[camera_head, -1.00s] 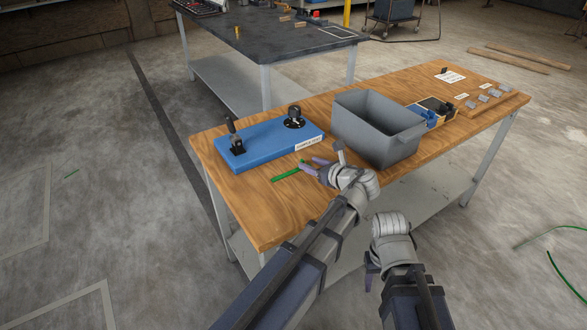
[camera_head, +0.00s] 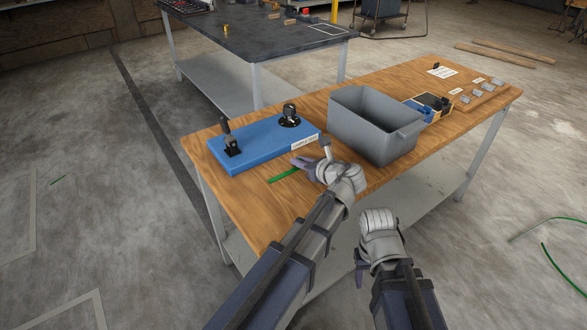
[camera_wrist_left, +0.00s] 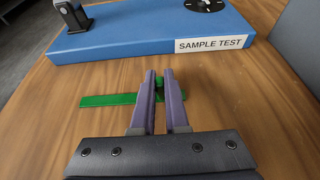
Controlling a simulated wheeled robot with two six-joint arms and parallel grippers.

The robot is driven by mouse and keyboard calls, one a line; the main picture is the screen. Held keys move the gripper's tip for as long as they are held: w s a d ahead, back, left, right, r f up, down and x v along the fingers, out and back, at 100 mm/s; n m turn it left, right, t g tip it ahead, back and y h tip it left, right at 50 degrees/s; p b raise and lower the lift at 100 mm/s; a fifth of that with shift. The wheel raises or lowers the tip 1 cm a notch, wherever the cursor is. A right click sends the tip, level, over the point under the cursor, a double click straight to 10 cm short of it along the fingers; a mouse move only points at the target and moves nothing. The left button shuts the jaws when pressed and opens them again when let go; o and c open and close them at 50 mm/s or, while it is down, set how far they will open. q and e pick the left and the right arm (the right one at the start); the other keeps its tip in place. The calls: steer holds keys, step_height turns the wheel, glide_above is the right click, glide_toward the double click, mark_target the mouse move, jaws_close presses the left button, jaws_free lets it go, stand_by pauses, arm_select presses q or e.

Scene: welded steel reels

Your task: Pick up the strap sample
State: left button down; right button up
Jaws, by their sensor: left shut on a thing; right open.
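The strap sample (camera_head: 282,176) is a short green strip on the wooden bench, in front of the blue sample test fixture. It also shows in the left wrist view (camera_wrist_left: 108,100), lying crosswise. My left gripper (camera_head: 298,162) reaches over it from the right; in the left wrist view its two purple fingers (camera_wrist_left: 159,78) are closed on the strap near its right end. A bit of green shows between the fingertips. The strap looks flat at the bench surface; I cannot tell whether it is lifted. My right gripper (camera_head: 360,270) is open and empty, in front of the bench.
The blue fixture (camera_head: 262,142) with black clamps stands just behind the strap. A grey bin (camera_head: 365,125) stands to the right of my left gripper. Blue-and-black tools (camera_head: 430,107) lie beyond it. The bench's near left corner (camera_head: 235,215) is clear.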

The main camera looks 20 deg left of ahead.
arm_select(q)
steer(key=shift+r, duration=0.1)
stand_by(0.5)
step_height(320, 180, up, 10)
steer(key=p, duration=1)
